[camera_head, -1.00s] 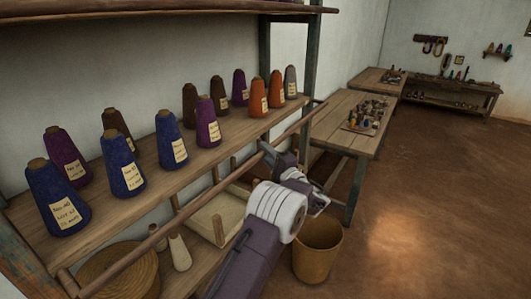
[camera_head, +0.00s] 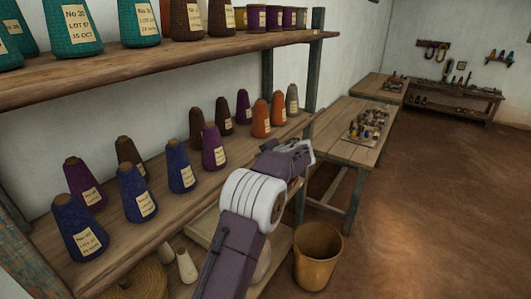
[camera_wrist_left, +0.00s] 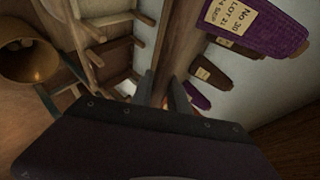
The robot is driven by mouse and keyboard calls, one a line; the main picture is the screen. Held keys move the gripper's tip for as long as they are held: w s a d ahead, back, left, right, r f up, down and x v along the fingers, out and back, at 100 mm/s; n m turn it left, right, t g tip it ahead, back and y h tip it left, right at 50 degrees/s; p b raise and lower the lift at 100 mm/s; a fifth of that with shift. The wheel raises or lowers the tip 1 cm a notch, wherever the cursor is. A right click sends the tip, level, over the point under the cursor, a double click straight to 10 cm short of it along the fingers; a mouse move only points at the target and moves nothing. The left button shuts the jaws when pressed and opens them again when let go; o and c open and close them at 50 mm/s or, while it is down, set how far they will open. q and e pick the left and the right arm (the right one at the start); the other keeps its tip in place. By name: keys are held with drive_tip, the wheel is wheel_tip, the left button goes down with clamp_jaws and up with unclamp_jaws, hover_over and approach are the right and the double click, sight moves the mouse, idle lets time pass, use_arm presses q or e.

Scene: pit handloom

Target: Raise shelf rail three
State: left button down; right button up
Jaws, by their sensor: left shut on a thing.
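The middle shelf (camera_head: 160,222) carries several labelled yarn cones in blue, purple, brown, orange and grey, all upright. My left gripper (camera_head: 300,150) is at the shelf's front edge, toward its far end. In the left wrist view, its dark fingers (camera_wrist_left: 167,92) are shut on a long wooden bar, the shelf rail (camera_wrist_left: 178,48), with purple cones close beside it. In the head view the rail lies along the shelf's front edge and is hard to separate from it; my arm hides part. My right gripper is not in view.
An upper shelf (camera_head: 200,50) holds teal, brown and other cones and spools. A round bucket (camera_head: 318,262) stands on the floor right of my arm. A wooden table (camera_head: 345,130) with small items stands beyond the shelf. The floor at right is clear.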

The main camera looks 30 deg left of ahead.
use_arm(q)
drive_tip(key=a+r+h+p, duration=0.2)
drive_tip(key=a+p, duration=0.4)
drive_tip(key=shift+w+a+n+g+h, duration=0.2)
drive_tip(key=shift+a+n+g+h, duration=0.05)
drive_tip(key=shift+n+g+h, duration=0.05)
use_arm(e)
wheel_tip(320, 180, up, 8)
use_arm(q)
drive_tip(key=shift+a, duration=0.15)
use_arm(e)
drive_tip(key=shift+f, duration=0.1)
use_arm(q)
drive_tip(key=c, duration=1.3)
unclamp_jaws()
drive_tip(key=shift+a, duration=0.1)
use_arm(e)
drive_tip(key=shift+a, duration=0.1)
use_arm(q)
drive_tip(key=shift+r, duration=0.1)
